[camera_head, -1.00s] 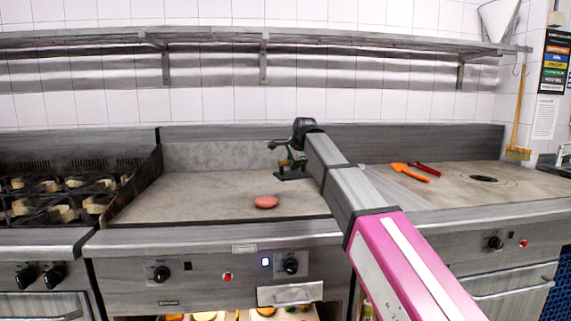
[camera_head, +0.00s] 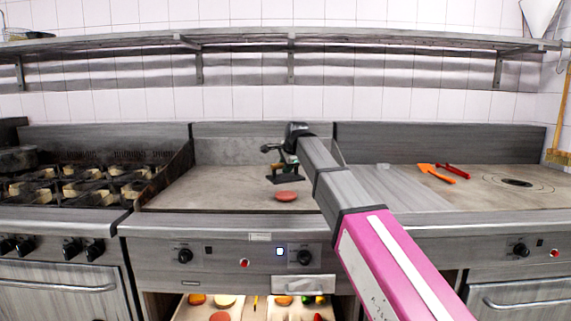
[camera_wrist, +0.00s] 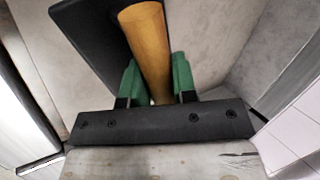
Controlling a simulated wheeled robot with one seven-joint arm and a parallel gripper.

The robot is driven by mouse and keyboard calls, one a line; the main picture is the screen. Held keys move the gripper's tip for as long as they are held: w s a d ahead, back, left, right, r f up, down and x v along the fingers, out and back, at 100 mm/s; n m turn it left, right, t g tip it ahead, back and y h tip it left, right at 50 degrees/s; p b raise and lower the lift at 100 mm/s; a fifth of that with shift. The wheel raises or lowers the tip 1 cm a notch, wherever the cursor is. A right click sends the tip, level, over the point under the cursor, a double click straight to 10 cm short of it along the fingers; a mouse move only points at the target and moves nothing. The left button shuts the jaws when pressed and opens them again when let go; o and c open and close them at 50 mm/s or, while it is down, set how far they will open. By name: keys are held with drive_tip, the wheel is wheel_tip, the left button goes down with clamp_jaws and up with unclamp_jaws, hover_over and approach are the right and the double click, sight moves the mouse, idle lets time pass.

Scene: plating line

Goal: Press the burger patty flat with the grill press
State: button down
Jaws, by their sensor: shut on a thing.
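The burger patty (camera_head: 286,196) is a reddish-pink disc lying on the flat griddle (camera_head: 215,200), near its front right part. The grill press (camera_head: 286,179) is a dark flat plate, held just above and behind the patty in the head view. In the wrist view its dark plate (camera_wrist: 85,30) and wooden handle (camera_wrist: 148,45) show. My gripper (camera_wrist: 155,88) has green fingers on both sides of the handle and is shut on it. In the head view my gripper (camera_head: 289,160) is small and partly hidden by my arm. The patty does not show in the wrist view.
A burner stove (camera_head: 85,185) stands left of the griddle, behind a raised side wall. Orange tongs (camera_head: 440,173) and a red utensil (camera_head: 454,170) lie on the right cooktop. Trays with food (camera_head: 215,310) sit below. A shelf (camera_head: 240,42) runs along the wall.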

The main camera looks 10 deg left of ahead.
sight(286, 176)
drive_tip(key=shift+f, duration=2.35)
drive_tip(key=shift+f, duration=0.55)
drive_tip(key=shift+d+f, duration=0.15)
drive_tip(key=shift+f, duration=0.05)
idle(1.1)
drive_tip(key=shift+r, duration=4.65)
drive_tip(key=shift+w, duration=0.1)
